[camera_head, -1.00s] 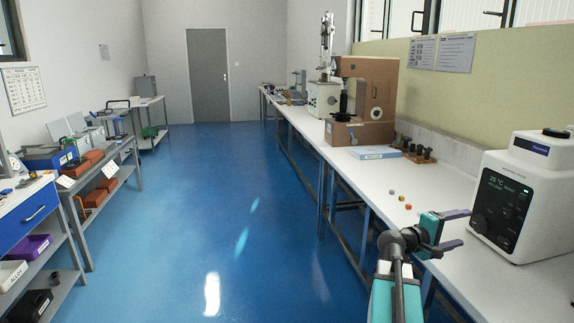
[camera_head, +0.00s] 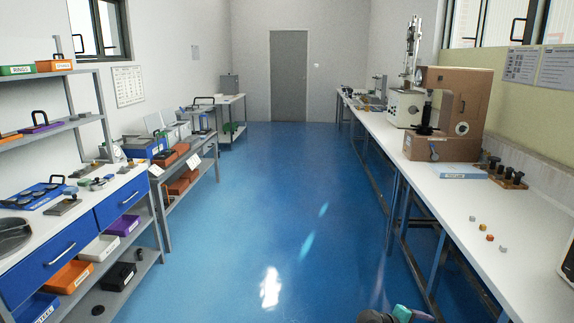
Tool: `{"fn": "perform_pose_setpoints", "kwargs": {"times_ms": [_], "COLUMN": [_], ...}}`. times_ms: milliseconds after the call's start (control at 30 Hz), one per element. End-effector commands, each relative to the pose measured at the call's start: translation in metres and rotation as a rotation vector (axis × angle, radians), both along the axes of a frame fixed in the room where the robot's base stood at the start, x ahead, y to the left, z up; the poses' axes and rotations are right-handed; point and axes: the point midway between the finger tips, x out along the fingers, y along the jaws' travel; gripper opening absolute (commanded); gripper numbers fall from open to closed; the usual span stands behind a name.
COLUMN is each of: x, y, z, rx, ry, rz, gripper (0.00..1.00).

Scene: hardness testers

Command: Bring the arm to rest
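Only a small part of my arm shows at the bottom edge of the head view, right of centre: a dark rounded joint and a teal piece. The fingertips are not visible, so the frame does not show whether my gripper is open or shut, or whether it holds anything. The visible part of my arm is low, over the floor side of the right bench (camera_head: 445,215), apart from the things on that bench.
Several small specimens (camera_head: 483,227) lie on the right bench, with a brown tester (camera_head: 456,108) farther back. A blue-drawered bench (camera_head: 48,262) and shelves (camera_head: 180,187) line the left. The blue floor (camera_head: 290,200) between is clear, up to a grey door (camera_head: 289,75).

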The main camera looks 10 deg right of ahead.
Motion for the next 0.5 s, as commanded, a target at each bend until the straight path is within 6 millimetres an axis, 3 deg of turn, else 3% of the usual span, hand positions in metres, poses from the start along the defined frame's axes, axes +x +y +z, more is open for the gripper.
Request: {"fn": "perform_pose_setpoints", "kwargs": {"times_ms": [267,500], "x": [-0.023,-0.065], "y": [0.085,0.155], "z": [-0.080,-0.143], "rx": [0.175,0.327], "ry": [0.082,0.162], "rz": [0.012,-0.016], "gripper": [0.70,0.70]}}
